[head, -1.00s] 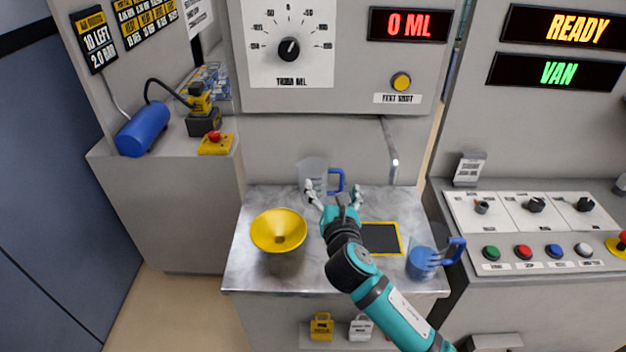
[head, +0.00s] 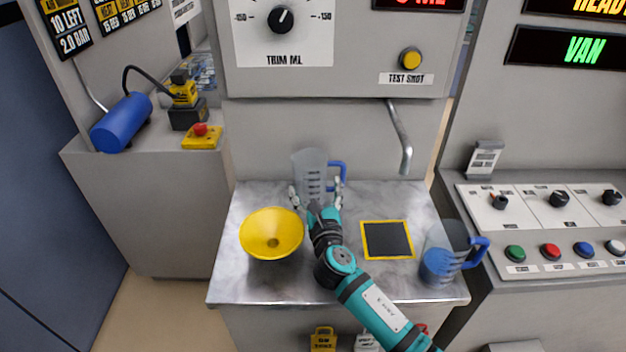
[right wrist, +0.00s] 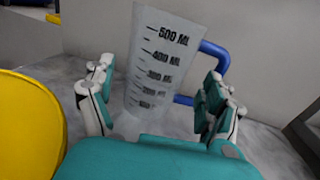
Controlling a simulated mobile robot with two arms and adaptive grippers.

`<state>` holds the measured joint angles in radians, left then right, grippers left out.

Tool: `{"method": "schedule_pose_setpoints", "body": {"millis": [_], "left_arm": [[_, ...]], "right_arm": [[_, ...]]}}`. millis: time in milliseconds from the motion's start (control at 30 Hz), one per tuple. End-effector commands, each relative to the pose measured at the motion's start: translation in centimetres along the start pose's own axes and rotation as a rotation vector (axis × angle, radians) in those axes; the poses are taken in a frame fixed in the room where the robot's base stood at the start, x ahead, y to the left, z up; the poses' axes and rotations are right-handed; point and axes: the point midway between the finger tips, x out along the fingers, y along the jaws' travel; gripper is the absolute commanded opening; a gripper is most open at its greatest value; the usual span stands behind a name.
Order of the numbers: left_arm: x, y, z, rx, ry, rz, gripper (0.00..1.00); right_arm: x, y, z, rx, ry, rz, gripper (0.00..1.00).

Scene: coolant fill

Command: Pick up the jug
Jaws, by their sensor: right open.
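A clear measuring jug (head: 311,172) with black markings and a blue handle stands upright at the back of the metal bench; it looks empty. My right gripper (head: 317,196) is open, with one finger on each side of the jug. In the right wrist view the jug (right wrist: 162,65) rises between the open fingers of the gripper (right wrist: 158,105), its handle to the right. I cannot tell whether the fingers touch it. A second jug (head: 443,257) with blue liquid and a blue handle stands at the bench's right front. My left gripper is not in view.
A yellow funnel (head: 271,234) stands left of my right gripper, and shows close by in the right wrist view (right wrist: 30,125). A black pad with a yellow border (head: 387,240) lies to the right. A metal spout (head: 401,140) hangs over the bench's back right.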

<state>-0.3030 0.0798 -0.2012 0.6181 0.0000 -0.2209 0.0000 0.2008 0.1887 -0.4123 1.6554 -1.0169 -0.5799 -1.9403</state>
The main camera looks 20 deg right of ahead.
Motion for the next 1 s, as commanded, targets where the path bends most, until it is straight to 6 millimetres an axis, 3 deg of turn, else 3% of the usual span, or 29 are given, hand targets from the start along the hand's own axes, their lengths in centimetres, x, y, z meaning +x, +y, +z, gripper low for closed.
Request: {"method": "schedule_pose_setpoints", "body": {"millis": [67,167,400,667,1000], "left_arm": [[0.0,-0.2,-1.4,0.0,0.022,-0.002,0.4],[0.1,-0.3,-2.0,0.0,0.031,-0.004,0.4],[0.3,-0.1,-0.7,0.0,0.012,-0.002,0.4],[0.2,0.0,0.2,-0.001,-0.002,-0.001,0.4],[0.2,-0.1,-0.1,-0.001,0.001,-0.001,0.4]], "right_arm": [[0.7,0.0,0.0,0.001,0.001,-0.001,0.86],[2.3,0.0,0.1,0.001,-0.001,-0.001,0.86],[5.5,0.0,0.0,0.001,0.001,-0.001,0.86],[5.8,0.0,0.0,0.001,0.001,0.0,0.86],[5.8,0.0,0.0,0.001,0.001,0.0,0.45]]}}
